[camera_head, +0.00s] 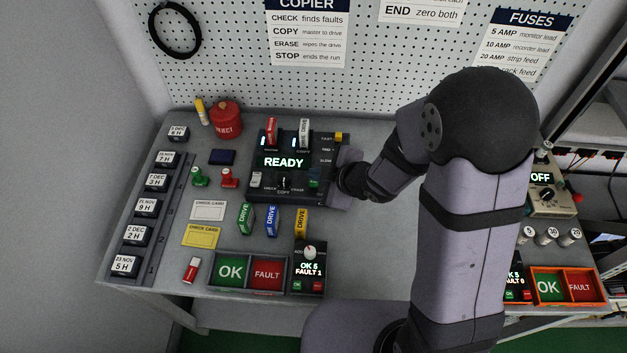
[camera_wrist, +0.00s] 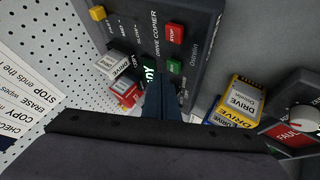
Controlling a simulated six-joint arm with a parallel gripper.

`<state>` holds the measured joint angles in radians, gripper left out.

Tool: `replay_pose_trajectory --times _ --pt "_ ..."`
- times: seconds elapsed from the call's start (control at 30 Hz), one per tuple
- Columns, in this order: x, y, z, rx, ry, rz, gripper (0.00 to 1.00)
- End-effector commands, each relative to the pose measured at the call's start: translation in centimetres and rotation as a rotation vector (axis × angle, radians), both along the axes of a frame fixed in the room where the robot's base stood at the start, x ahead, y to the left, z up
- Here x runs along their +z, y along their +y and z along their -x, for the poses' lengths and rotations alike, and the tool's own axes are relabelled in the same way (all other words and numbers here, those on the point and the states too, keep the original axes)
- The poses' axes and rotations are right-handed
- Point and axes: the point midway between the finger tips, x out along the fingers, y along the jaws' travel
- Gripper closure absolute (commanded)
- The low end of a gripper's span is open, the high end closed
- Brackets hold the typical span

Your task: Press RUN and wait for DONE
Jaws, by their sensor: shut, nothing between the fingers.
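The drive copier (camera_head: 262,190) is a dark box on the bench, also in the wrist view (camera_wrist: 200,30). Its display (camera_head: 283,162) reads READY. A red and a white drive stand in its top slots. In the wrist view its red STOP button (camera_wrist: 176,34) and a green button (camera_wrist: 175,66) show; the green button's label is not readable. My gripper (camera_head: 343,170) is at the copier's right side. In the wrist view its shut, empty fingers (camera_wrist: 166,88) point at the panel, just beside the green button. Contact cannot be told.
Green, blue and yellow drives (camera_head: 301,222) stand in front of the copier. My arm hides the bench's right middle.

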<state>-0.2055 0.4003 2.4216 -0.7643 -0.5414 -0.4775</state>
Motion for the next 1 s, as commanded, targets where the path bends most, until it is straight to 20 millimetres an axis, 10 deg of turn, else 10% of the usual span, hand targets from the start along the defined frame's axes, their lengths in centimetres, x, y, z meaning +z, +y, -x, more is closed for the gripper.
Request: replay_pose_trajectory --times 1.0 --pt "-0.92 0.0 0.0 0.0 0.0 0.0 1.0"
